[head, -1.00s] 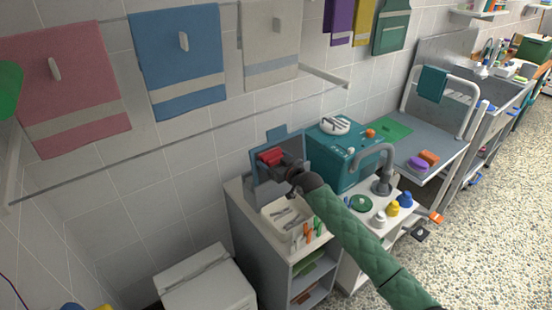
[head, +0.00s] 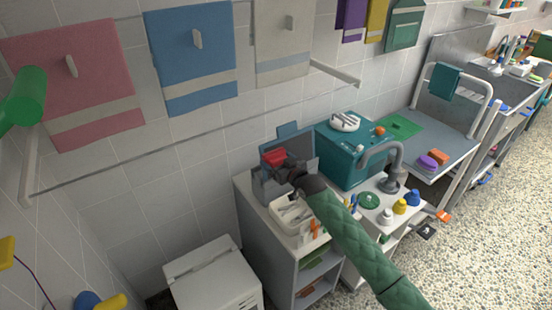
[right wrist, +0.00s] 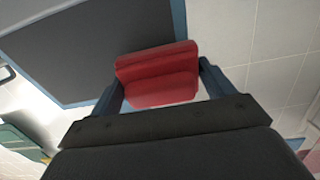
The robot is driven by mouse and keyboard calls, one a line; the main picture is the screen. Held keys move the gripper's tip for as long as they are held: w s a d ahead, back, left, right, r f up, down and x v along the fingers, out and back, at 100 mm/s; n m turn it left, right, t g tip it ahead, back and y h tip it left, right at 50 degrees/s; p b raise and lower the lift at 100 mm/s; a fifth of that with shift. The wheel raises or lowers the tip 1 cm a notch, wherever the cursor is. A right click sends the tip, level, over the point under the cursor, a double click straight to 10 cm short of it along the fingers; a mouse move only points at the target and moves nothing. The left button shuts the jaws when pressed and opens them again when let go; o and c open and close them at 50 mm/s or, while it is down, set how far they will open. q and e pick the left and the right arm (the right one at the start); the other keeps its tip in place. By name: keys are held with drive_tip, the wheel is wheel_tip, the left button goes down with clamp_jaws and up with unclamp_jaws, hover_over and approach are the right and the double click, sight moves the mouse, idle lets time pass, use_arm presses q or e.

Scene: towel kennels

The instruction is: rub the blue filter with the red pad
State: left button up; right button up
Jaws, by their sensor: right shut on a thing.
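The blue filter (head: 304,143) is a dark grey panel in a blue frame, standing upright on a grey cabinet near the wall. In the right wrist view its dark face (right wrist: 75,50) fills the upper left. My right gripper (head: 277,161) is shut on the red pad (head: 272,156), in front of the filter's left part. In the right wrist view the pad (right wrist: 158,75) sits between the two fingers and overlaps the filter's edge. I cannot tell whether the pad touches the filter. My left gripper is not in view.
A white tray (head: 279,222) with tools stands on the cabinet (head: 262,232) below my right arm. A teal box (head: 340,165) and a grey tap (head: 396,160) are to the right. Towels hang on the wall above. A white bin (head: 215,275) stands at the lower left.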

drive_tip(key=shift+r+p+v, duration=0.15)
drive_tip(key=shift+p+v, duration=0.4)
drive_tip(key=shift+v, duration=0.7)
drive_tip(key=shift+r+p+v, duration=0.15)
drive_tip(key=shift+p+v, duration=0.35)
drive_tip(key=shift+v, duration=0.7)
drive_tip(key=shift+p+v, duration=0.65)
drive_tip(key=shift+v, duration=0.45)
drive_tip(key=shift+s+d+r, duration=0.1)
drive_tip(key=shift+s+d, duration=0.15)
drive_tip(key=shift+s, duration=0.05)
